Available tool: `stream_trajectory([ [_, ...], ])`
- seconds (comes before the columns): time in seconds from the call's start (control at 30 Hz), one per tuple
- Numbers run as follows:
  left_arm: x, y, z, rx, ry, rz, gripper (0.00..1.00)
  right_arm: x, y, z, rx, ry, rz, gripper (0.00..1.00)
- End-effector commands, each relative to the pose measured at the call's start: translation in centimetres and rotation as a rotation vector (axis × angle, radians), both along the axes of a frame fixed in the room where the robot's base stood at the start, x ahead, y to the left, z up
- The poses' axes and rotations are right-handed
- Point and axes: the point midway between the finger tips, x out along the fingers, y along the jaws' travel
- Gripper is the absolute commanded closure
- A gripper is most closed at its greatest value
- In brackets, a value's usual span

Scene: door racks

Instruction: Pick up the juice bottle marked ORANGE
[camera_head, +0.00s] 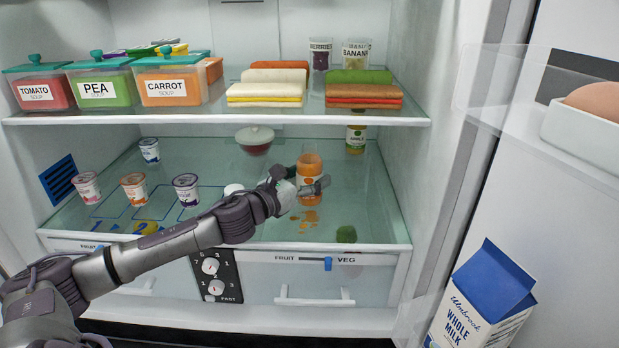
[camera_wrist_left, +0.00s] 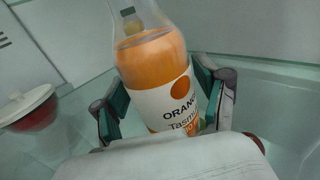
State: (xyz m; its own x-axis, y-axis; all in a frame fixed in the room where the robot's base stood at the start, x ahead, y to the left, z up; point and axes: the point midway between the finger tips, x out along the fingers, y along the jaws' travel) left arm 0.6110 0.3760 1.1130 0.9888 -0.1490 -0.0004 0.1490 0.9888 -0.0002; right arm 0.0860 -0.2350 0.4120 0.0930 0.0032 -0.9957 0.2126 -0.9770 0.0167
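The juice bottle marked ORANGE (camera_head: 309,167) stands upright on the lower glass shelf of the fridge, toward the right. In the left wrist view the bottle (camera_wrist_left: 152,75) fills the middle, its white label facing me. My left gripper (camera_head: 303,184) reaches in from the left at the bottle. In the wrist view its two green-padded fingers (camera_wrist_left: 160,92) lie on either side of the bottle, very close to it. I cannot tell whether the pads press on it. The palm hides the bottle's lower part there. My right gripper is not in view.
An apple bottle (camera_head: 356,138) stands behind to the right, a lidded bowl (camera_head: 255,140) behind to the left. Yogurt cups (camera_head: 186,190) stand left. An orange patch (camera_head: 305,218) and a green item (camera_head: 346,234) are near the front. The upper shelf (camera_head: 330,117) is overhead.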

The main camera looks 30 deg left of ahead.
Motion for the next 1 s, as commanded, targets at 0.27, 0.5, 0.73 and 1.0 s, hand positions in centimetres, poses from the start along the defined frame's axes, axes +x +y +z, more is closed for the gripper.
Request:
stream_trajectory([
  [0.27, 0.0, 0.0, 0.0, 0.000, 0.000, 0.000, 0.80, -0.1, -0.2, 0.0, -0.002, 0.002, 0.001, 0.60],
  [0.5, 0.0, 0.0, 0.2, 0.001, -0.003, 0.000, 0.93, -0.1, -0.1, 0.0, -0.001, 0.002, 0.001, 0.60],
  [0.73, 0.0, 0.0, 0.8, 0.003, -0.006, -0.001, 0.93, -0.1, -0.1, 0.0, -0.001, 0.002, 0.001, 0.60],
  [1.0, 0.0, 0.0, 3.3, 0.004, -0.007, -0.001, 0.93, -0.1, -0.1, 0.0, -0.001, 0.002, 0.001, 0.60],
])
